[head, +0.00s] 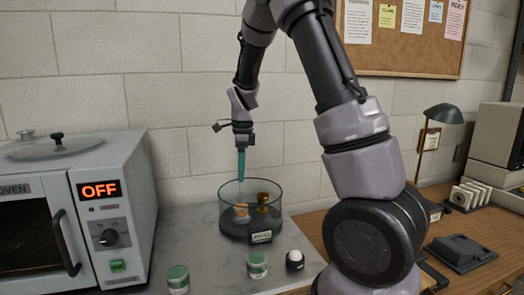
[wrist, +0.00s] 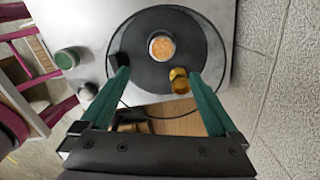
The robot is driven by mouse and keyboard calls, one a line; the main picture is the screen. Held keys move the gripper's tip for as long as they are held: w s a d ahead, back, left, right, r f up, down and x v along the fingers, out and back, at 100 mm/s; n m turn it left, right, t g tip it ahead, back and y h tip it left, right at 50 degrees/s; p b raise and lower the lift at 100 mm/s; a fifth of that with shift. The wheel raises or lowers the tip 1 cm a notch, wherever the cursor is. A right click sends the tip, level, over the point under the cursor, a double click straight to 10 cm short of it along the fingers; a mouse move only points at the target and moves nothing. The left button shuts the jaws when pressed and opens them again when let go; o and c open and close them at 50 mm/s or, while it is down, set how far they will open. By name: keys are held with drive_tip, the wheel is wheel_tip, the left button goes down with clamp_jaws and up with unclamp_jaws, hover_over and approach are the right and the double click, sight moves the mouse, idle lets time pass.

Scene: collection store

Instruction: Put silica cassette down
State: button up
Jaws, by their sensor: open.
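The silica cassette appears to be the small round piece with an orange, grainy top (wrist: 161,46). It sits inside the round glass dish on the dish's dark floor; it also shows in the head view (head: 240,212). The glass dish (head: 250,234) has clear walls, an open top and a label on its front. My gripper (head: 241,176) points down above the dish, over the cassette. In the wrist view, its green fingers (wrist: 158,76) are spread apart with nothing between them, clear of the cassette.
A brass-coloured piece (head: 263,199) stands in the dish beside the cassette. An oven (head: 110,215) on the left carries a knobbed lid (head: 57,143). A wall rises behind.

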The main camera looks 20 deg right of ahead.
drive_tip(key=s+d+r+n+t+y, duration=0.25)
drive_tip(key=s+r+n, duration=0.55)
drive_tip(key=r, duration=0.6)
drive_tip(key=s+d+r+n+t, duration=0.1)
drive_tip(key=s+r+n+t, duration=0.1)
drive_tip(key=s, duration=0.6)
drive_tip(key=s+d+r+n+t, duration=0.1)
drive_tip(key=s+r+n+t, duration=0.1)
drive_tip(key=s+r+n, duration=0.3)
drive_tip(key=s+n+h, duration=0.1)
drive_tip(key=s+n, duration=0.1)
drive_tip(key=s, duration=0.1)
drive_tip(key=shift+s+d, duration=0.2)
drive_tip(key=shift+d, duration=0.15)
